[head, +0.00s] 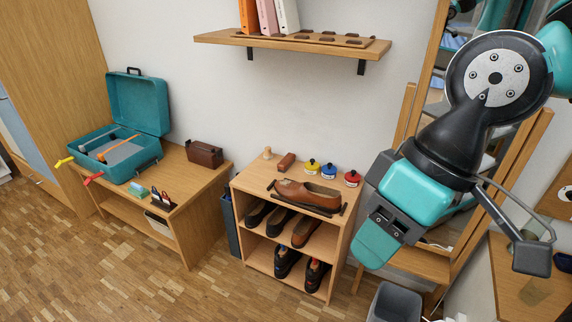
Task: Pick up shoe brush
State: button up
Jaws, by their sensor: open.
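A reddish-brown block that looks like the shoe brush (286,161) lies on top of the small wooden shoe rack (243,190), near the back. It is behind the brown shoe and left of the polish tins. My gripper (375,246) is at the right of the head view, raised and well apart from the brush, nearer the camera. It is open, and I see nothing held in it. Its fingers are seen at an angle and partly hidden by its own body.
A brown shoe (307,193) lies at the rack's front, with yellow (312,167), blue (329,171) and red (351,178) tins behind. A small wooden piece (267,153) stands left. A wall shelf (300,42) hangs above. A grey bin (393,301) stands below my gripper.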

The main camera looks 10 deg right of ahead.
aim_at(287, 162)
jog(key=u, duration=0.15)
jog(key=i, duration=0.55)
jog(key=u, duration=0.6)
jog(key=i, duration=1.45)
jog(key=u, duration=0.1)
